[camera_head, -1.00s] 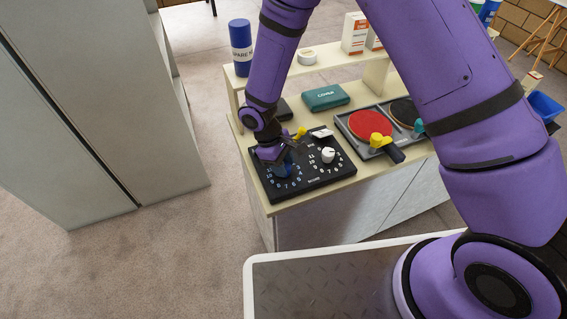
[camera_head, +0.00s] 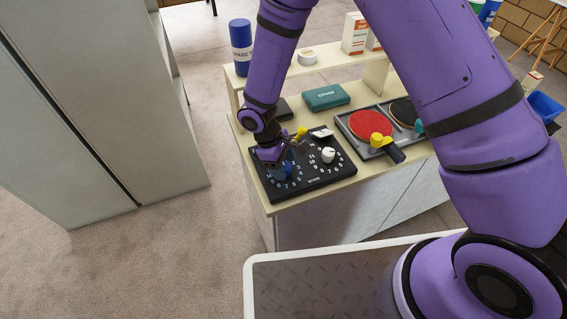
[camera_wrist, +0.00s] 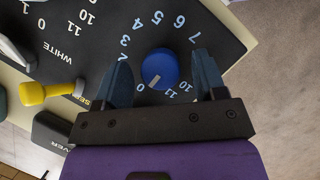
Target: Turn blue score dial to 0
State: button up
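The blue score dial (camera_wrist: 160,68) sits on the black scoreboard (camera_head: 325,178), ringed by pale blue numbers. In the wrist view its white pointer mark faces the 0 or very near it. My gripper (camera_wrist: 164,80) is open, with one finger on each side of the dial and a visible gap to each. In the head view my gripper (camera_head: 274,160) is low over the board's left part and partly hides the dial (camera_head: 283,172). The white dial (camera_head: 328,155) stands to the right on the same board.
A yellow-handled piece (camera_wrist: 48,92) is on the board near my gripper. A tray with a red paddle (camera_head: 371,128) lies to the right. A green case (camera_head: 326,96) and a blue bottle (camera_head: 240,46) are behind. A grey cabinet (camera_head: 90,90) stands left.

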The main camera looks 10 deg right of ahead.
jog(key=v, duration=1)
jog(key=shift+a+r, duration=0.2)
jog(key=shift+r, duration=0.15)
jog(key=shift+w, duration=0.15)
jog(key=s+d+r+m+t+y, duration=0.1)
jog(key=d+r+m, duration=0.2)
jog(key=d+r, duration=0.65)
jog(key=s+d+r+m+t+y, duration=0.1)
jog(key=d+r+m, duration=0.35)
jog(key=r, duration=0.85)
jog(key=s+d+r+m+t+y, duration=0.1)
jog(key=s+d+r+m+t, duration=0.1)
jog(key=s+d+r, duration=0.4)
jog(key=s+d+r+m+t, duration=0.3)
jog(key=s+d+r, duration=0.3)
jog(key=s, duration=0.6)
jog(key=d, duration=0.2)
jog(key=shift+s+d+y, duration=0.25)
jog(key=shift+s+y, duration=0.1)
jog(key=shift+y, duration=0.05)
jog(key=shift+w, duration=0.1)
